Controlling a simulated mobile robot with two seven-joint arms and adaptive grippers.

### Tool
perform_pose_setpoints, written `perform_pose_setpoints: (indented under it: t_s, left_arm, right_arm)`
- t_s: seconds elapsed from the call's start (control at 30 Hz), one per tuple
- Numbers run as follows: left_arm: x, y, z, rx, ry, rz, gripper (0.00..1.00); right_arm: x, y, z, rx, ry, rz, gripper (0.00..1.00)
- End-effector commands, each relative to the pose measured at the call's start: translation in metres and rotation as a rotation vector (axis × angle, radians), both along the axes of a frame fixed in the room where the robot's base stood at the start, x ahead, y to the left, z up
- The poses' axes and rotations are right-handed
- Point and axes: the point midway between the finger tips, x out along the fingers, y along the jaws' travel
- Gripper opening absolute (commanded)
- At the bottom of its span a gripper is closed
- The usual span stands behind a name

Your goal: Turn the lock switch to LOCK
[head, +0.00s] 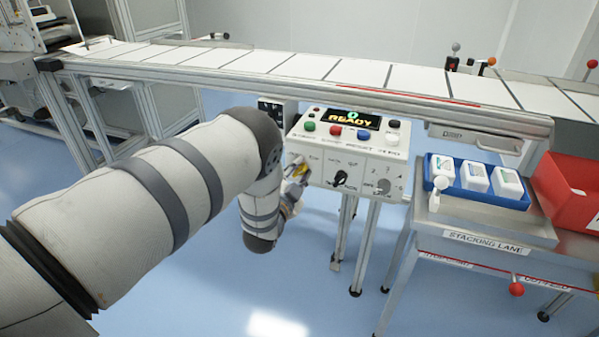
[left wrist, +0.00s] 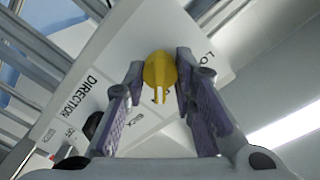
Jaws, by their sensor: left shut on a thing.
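The lock switch (left wrist: 160,72) is a yellow knob with a rounded end and a narrow pronged part pointing down in the left wrist view. It sits on the white panel (left wrist: 115,50) of the control box, beside a label starting "LO", partly hidden. My left gripper (head: 297,175) is at the left end of the control box (head: 358,160) in the head view. In the left wrist view its two purple-grey pads stand on either side of the yellow knob, shut on it. The switch's set position cannot be told. My right gripper is not in view.
The box has a lit READY display (head: 351,119), several coloured buttons, a black knob (head: 341,179) and a grey dial (head: 383,187). A conveyor (head: 300,68) runs behind. A blue tray (head: 487,200) of white bottles and a red bin (head: 570,190) stand right.

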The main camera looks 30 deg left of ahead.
Motion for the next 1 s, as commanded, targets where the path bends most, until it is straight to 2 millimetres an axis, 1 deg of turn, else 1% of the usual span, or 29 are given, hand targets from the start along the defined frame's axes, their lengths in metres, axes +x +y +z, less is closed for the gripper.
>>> perform_pose_setpoints:
  t_s: [0.17,0.37,1.0]
  left_arm:
    - [-0.0002,0.0010,0.0007,-0.038,-0.010,0.002,0.00]
    - [-0.0001,0.0010,0.0016,-0.155,-0.039,0.001,0.00]
    - [-0.0007,0.0031,0.0015,-0.739,-0.180,0.002,0.00]
  right_arm:
    - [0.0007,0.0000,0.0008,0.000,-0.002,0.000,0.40]
    - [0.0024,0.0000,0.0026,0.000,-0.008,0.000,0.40]
    - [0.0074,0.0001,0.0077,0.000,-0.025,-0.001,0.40]
